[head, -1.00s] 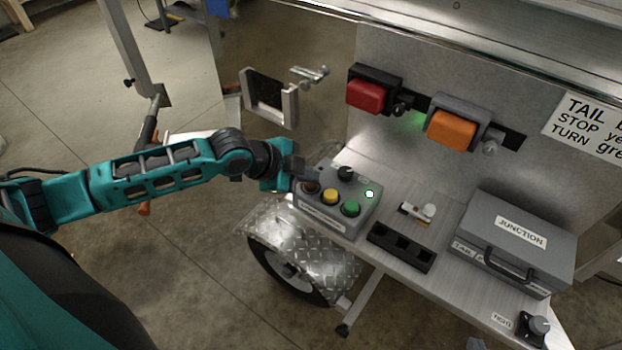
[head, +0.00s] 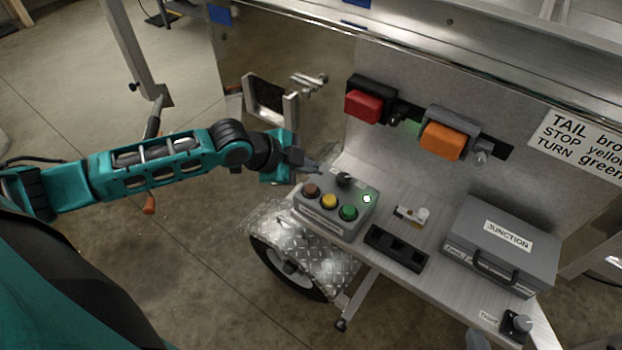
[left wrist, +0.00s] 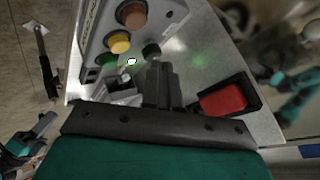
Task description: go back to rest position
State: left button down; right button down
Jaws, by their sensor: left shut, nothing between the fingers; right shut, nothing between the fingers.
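My left gripper (head: 314,168) is at the upper left of the grey button box, shut and empty, just above and behind its brown button. In the left wrist view its dark fingers (left wrist: 158,85) are together, pointing toward the box. The button box (head: 322,219) has a brown button (head: 311,191), a yellow button (head: 329,201), a green button (head: 348,213), a black knob (head: 345,180) and a lit white-green lamp (head: 366,198). My right gripper is not clearly visible in these views.
A red lamp (head: 364,106) and an orange lamp (head: 442,141) are mounted on the trailer panel. A junction box (head: 505,240), a black slotted holder (head: 397,248) and a knob (head: 516,324) sit on the shelf. A wheel with fender (head: 300,250) is below.

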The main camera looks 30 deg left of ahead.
pick_arm(q)
notch_tip(320, 180, up, 2)
jog(key=shift+r+p, duration=0.1)
jog(key=shift+p, duration=0.5)
jog(key=shift+s+d+f, duration=0.15)
jog(key=shift+d+f, duration=0.05)
jog(key=shift+d, duration=0.1)
jog(key=s+d+f+n+t, duration=0.2)
jog(key=s+d+f+n, duration=0.3)
jog(key=s+d+n, duration=0.15)
jog(key=s+f+n+y, duration=0.1)
jog(key=s+f+n, duration=0.1)
jog(key=s+n, duration=0.1)
jog(key=s+a+f+n+t+y, duration=0.1)
jog(key=s+f+n, duration=0.1)
jog(key=s, duration=0.3)
jog(key=shift+s+a+f+n+y, duration=0.2)
jog(key=shift+s+f+n+y, duration=0.15)
jog(key=shift+n, duration=0.3)
